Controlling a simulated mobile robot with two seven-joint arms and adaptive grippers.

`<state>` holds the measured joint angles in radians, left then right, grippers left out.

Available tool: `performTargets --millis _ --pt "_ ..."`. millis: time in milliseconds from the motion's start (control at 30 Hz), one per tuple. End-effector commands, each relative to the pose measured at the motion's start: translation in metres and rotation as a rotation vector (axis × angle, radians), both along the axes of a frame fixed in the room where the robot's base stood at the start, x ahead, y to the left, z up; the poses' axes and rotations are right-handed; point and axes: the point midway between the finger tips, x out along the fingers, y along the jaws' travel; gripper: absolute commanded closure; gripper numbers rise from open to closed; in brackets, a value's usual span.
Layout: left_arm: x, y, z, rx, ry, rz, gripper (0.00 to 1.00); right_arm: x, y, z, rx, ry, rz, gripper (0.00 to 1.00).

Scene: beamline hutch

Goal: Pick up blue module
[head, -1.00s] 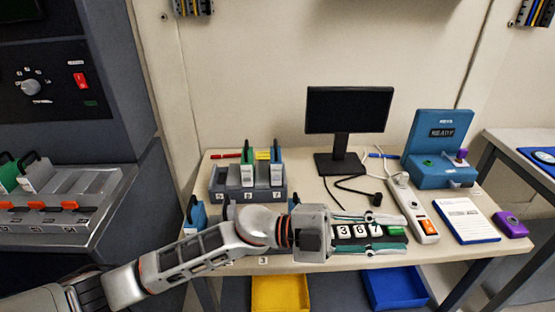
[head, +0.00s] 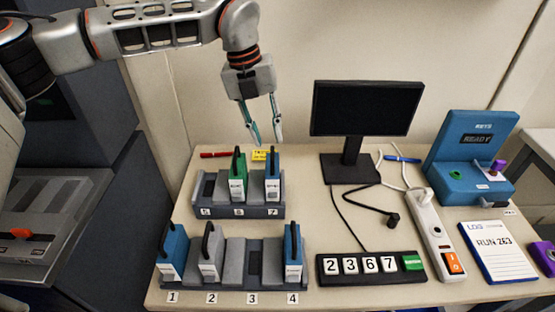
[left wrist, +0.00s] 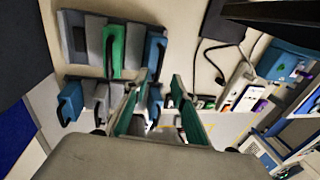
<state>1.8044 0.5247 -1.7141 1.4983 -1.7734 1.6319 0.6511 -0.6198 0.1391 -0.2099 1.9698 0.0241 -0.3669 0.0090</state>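Three blue modules with dark handles show in the head view. One (head: 272,185) is in slot 7 of the back rack (head: 240,211), right of a green module (head: 238,186). The others are in slot 1 (head: 173,258) and slot 4 (head: 292,252) of the front rack (head: 232,284). My left gripper (head: 265,140) points down, open and empty, near the back rack's right end and apart from the modules. In the left wrist view its fingers (left wrist: 155,88) are spread, with the slot 7 blue module (left wrist: 154,52) beyond them. My right gripper is not in view.
A grey module (head: 210,252) is in slot 2. A monitor (head: 366,108), number display (head: 371,267), power strip (head: 435,235), blue key box (head: 468,157) and log sheet (head: 497,250) occupy the right side. A yellow note (head: 260,155) and red pen (head: 220,155) lie behind the back rack.

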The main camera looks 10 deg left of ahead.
Motion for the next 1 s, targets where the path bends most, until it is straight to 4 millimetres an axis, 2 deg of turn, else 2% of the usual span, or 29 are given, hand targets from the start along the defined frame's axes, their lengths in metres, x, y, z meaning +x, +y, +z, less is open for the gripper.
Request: performTargets --millis 100,233,367,467,733,967,1000 --pt "0.003 0.006 -0.002 0.019 -0.007 0.014 0.74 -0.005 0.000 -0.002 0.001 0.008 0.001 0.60" --pt "0.003 0.003 -0.016 0.019 -0.006 0.015 0.74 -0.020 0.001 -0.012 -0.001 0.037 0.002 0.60" --pt "0.004 0.000 -0.024 0.017 -0.006 0.013 0.74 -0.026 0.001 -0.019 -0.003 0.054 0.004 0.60" --pt "0.004 -0.002 -0.032 0.017 -0.005 0.014 0.74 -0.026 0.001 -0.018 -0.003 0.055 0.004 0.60" --pt "0.005 -0.011 -0.068 0.016 -0.007 0.013 0.74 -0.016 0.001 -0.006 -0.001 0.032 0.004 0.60" --pt "0.006 -0.012 -0.072 0.016 -0.008 0.013 0.74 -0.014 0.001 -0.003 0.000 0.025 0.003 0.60" --pt "0.006 -0.012 -0.072 0.016 -0.008 0.013 0.77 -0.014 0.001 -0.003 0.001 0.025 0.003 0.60"
